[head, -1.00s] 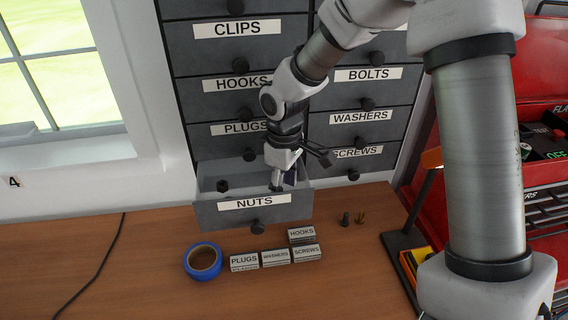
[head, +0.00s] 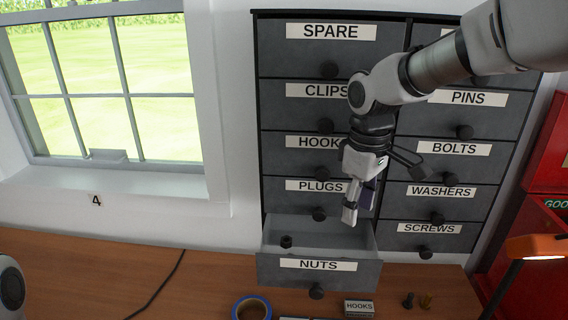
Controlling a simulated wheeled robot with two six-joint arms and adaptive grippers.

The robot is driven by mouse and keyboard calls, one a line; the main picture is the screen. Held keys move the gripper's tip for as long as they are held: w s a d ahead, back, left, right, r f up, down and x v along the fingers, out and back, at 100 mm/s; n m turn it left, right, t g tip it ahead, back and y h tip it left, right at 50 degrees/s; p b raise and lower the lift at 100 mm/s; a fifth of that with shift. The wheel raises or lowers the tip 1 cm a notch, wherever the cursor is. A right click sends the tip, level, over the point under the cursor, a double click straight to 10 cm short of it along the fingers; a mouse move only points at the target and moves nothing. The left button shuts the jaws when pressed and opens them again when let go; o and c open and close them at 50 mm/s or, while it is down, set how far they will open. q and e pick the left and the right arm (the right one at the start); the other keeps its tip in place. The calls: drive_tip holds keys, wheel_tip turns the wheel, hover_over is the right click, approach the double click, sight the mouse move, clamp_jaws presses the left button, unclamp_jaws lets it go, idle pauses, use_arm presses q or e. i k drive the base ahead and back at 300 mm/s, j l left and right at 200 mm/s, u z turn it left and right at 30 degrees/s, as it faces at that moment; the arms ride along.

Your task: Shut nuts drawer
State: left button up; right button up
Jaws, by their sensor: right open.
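The nuts drawer (head: 272,272) is the bottom drawer of the left column in the dark cabinet. It is pulled out, with its inside visible, and has a round dark knob (head: 316,291) under its NUTS label. A small dark object (head: 286,241) sits inside it at the left. My right gripper (head: 368,196) is open and points down above the right rear part of the drawer, in front of the plugs drawer (head: 290,197). A dark purple patch shows between its fingers; I cannot tell what it is. My left gripper is out of view.
The other drawers, such as the screws drawer (head: 396,240), look shut. On the wooden bench (head: 90,280) lie a blue tape roll (head: 240,308), a HOOKS label block (head: 359,308) and small bolts (head: 408,300). An orange lamp (head: 536,247) stands at right.

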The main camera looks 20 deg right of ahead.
sight(318, 275)
drive_tip(key=k+j, duration=0.65)
drive_tip(key=k, duration=0.25)
